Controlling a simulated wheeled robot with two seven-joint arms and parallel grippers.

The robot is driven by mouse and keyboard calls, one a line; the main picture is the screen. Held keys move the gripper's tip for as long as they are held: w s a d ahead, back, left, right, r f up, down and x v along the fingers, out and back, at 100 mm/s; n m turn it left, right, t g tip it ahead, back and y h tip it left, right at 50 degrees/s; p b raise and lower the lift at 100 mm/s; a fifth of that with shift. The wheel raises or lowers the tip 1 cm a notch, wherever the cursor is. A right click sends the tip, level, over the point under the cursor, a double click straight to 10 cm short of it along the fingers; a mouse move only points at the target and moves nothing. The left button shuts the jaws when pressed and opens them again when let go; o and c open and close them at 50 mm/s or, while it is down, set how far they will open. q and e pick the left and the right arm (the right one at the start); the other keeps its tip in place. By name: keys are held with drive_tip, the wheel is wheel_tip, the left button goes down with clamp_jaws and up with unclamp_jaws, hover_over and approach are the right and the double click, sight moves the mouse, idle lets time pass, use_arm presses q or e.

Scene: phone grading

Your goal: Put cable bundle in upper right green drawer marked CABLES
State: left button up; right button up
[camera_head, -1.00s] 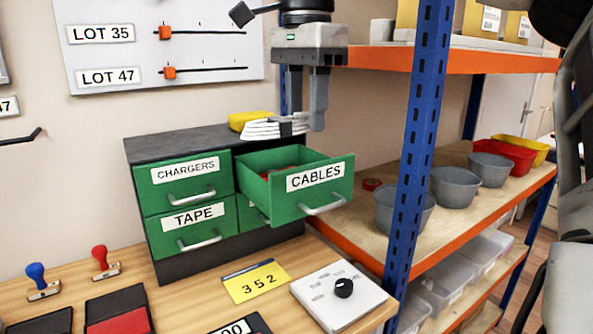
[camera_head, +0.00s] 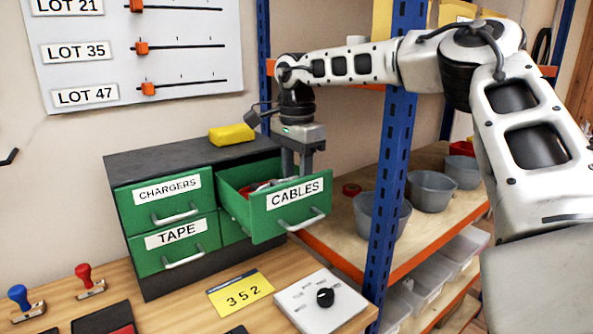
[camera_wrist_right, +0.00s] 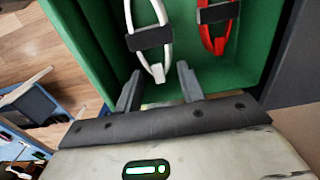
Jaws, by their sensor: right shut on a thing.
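The green drawer marked CABLES (camera_head: 291,196) is pulled open at the upper right of the dark cabinet (camera_head: 140,158). In the right wrist view, the gripper (camera_wrist_right: 160,92) is shut on the white cable bundle (camera_wrist_right: 142,12), whose lower end lies between the fingers. The bundle has a black strap and is inside the green drawer walls (camera_wrist_right: 85,30); whether it touches the floor I cannot tell. A red cable bundle (camera_wrist_right: 219,42) lies beside it. My left gripper is not in view.
A yellow block (camera_head: 231,135) sits on the cabinet. Closed drawers marked CHARGERS (camera_head: 165,203) and TAPE (camera_head: 175,245) are left of the open one. A blue rack post (camera_head: 391,170) and grey bins (camera_head: 431,190) stand to the right.

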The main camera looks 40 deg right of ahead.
drive_tip(key=shift+f, duration=0.2)
drive_tip(key=shift+f, duration=0.1)
drive_tip(key=shift+f+b, duration=0.4)
drive_tip(key=shift+f, duration=0.15)
drive_tip(key=o, duration=0.8)
wheel_tip(320, 180, up, 13)
drive_tip(key=shift+r, duration=0.15)
